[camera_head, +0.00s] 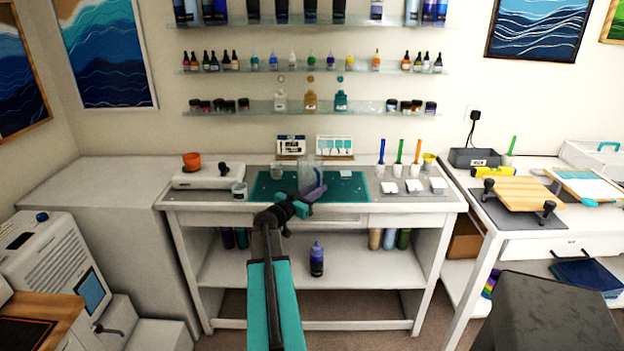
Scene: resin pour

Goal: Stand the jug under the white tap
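A tall clear jug (306,170) stands upright at the teal cutting mat on the middle bench. My arm reaches up from the bottom of the picture, and my gripper (316,187), with purple parts at its end, is right at the jug's front right side in this view. The gripper overlaps the jug's lower part. I cannot tell whether its fingers touch the jug or are closed on it.
The teal mat (350,190) lies on the bench. A dark block (545,315) stands front right.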

